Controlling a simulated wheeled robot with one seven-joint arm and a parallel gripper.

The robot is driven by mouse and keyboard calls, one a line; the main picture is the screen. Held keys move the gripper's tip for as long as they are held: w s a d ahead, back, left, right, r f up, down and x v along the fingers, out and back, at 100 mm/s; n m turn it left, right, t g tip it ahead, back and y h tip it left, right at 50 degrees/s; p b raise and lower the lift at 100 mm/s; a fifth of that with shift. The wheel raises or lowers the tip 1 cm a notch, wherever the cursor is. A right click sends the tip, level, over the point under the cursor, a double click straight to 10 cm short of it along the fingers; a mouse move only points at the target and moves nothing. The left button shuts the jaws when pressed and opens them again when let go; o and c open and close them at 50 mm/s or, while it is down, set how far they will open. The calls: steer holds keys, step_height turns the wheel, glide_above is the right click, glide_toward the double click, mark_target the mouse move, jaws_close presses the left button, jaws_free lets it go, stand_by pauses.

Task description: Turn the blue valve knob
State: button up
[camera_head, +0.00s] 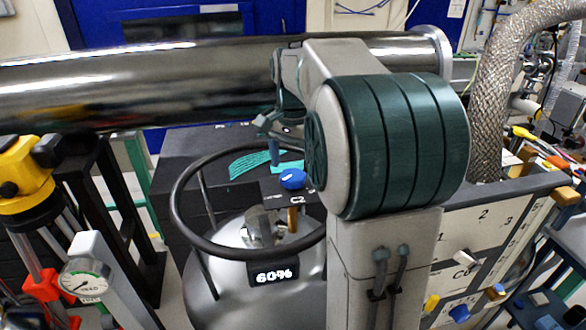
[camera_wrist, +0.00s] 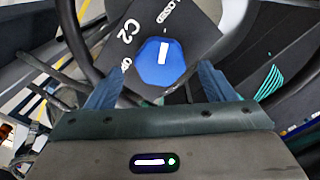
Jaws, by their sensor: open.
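The blue valve knob (camera_head: 293,179) sits on a dark panel beside the label C2, above the grey tank. In the wrist view the knob (camera_wrist: 162,64) is a blue faceted knob with a white mark on its face. It lies ahead of and between my two fingers. My gripper (camera_wrist: 160,88) is open and empty, one finger to each side of the knob in the picture; I cannot tell how far off it is. The dark label plate (camera_wrist: 130,40) shows C2 and lettering partly reading "closed".
A black ring handle (camera_head: 178,200) surrounds the tank top (camera_head: 230,285), which bears a 60% sign (camera_head: 273,274). A large steel pipe (camera_head: 130,85) crosses behind. A braided hose (camera_head: 490,90) and a numbered panel (camera_head: 480,235) stand right. A pressure gauge (camera_head: 84,280) is at lower left.

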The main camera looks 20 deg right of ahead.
steer(key=shift+f, duration=1.15)
steer(key=c, duration=1)
